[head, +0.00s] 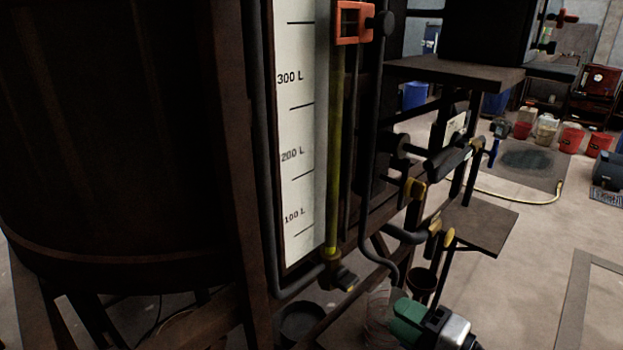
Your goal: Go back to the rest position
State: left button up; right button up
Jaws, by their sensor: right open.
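A grey and black shape at the bottom edge, right of centre, appears to be my right gripper (440,323). It is partly cut off by the frame and lies beside a green housing (407,315); I cannot tell whether they touch. It looks open, with nothing visible held in it. It is below and to the right of the level gauge (305,130), a white scale marked 100 L, 200 L and 300 L. An orange frame (354,22) sits at the top of the gauge's yellowish tube (335,170). My left gripper does not show.
A large dark vat (110,150) fills the left. Pipes, yellow-handled valves (415,188) and a small brown shelf (482,227) crowd the middle. Red buckets (571,139) and a yellow hose (535,200) are at the back right. The floor (545,255) at right is mostly clear.

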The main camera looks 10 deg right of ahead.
jog(key=s+a+f+n+g+h, duration=0.3)
jog(key=s+a+f+n+g, duration=0.25)
jog(key=s+f+n, duration=0.35)
jog(key=s+d+f+n+g+h, duration=0.3)
jog(key=s+d+f+g+h, duration=0.2)
jog(key=s+f+h, duration=0.35)
notch_tip(320, 180, down, 27)
jog(key=s+g+b, duration=0.1)
jog(key=s+b, duration=0.1)
jog(key=s+d+f+g+b, duration=0.1)
jog(key=s+d+f, duration=0.1)
jog(key=s+f, duration=1.3)
jog(key=shift+s+d+f+n, duration=0.3)
jog(key=shift+s+f, duration=0.1)
jog(key=shift+f, duration=0.5)
jog(key=shift+g+y, duration=0.25)
